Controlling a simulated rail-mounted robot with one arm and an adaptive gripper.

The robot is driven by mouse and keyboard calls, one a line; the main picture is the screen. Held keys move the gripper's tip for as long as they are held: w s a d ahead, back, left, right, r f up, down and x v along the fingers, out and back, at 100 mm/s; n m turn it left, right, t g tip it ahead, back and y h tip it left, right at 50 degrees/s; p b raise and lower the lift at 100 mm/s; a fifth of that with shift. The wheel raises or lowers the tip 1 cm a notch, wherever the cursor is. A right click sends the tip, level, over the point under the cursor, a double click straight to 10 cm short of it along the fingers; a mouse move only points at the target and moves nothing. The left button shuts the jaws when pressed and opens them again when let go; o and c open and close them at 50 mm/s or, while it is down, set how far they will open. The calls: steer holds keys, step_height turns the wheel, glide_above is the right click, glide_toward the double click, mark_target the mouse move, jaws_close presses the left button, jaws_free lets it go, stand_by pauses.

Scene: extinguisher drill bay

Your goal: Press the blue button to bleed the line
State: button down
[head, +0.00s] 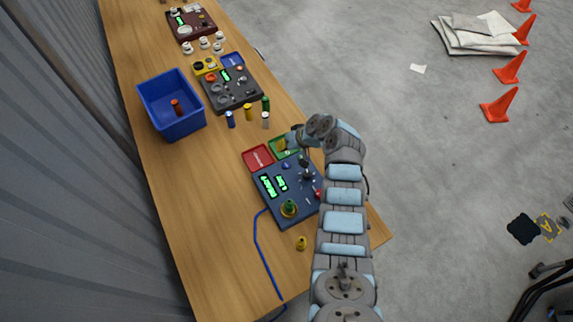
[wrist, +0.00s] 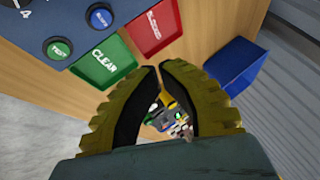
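The blue button (wrist: 100,17) is round with white lettering and a dark collar. It sits on the dark blue panel (wrist: 28,42) at the upper left of the wrist view, up and left of my fingertips. In the head view my gripper (head: 284,145) is over the green tray, past the panel's (head: 266,207) far edge.
The green CLEAR tray (wrist: 104,63) and a red tray (wrist: 152,27) adjoin the panel. A blue bin (head: 185,128) stands farther along the wooden bench (head: 215,205). Small coloured cylinders (head: 248,112) and other panels (head: 232,90) stand beyond. A blue hose (head: 258,247) runs over the bench.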

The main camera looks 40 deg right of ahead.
steer(key=shift+f, duration=0.15)
steer(key=b, duration=0.5)
glide_above(279, 164)
steer(key=s, duration=0.2)
steer(key=f, duration=0.6)
steer(key=shift+w+d+f, duration=0.2)
steer(key=shift+d+f, duration=0.1)
steer(key=shift+f, duration=0.1)
steer(key=shift+f+b, duration=0.75)
steer(key=shift+f, duration=0.15)
steer(key=shift+f, duration=0.1)
steer(key=shift+f+b, duration=0.3)
steer(key=shift+b, duration=0.3)
steer(key=shift+f+b, duration=0.5)
steer(key=shift+b, duration=0.05)
steer(key=shift+r, duration=0.25)
stand_by(0.5)
steer(key=shift+r+p, duration=0.55)
steer(key=shift+r, duration=0.15)
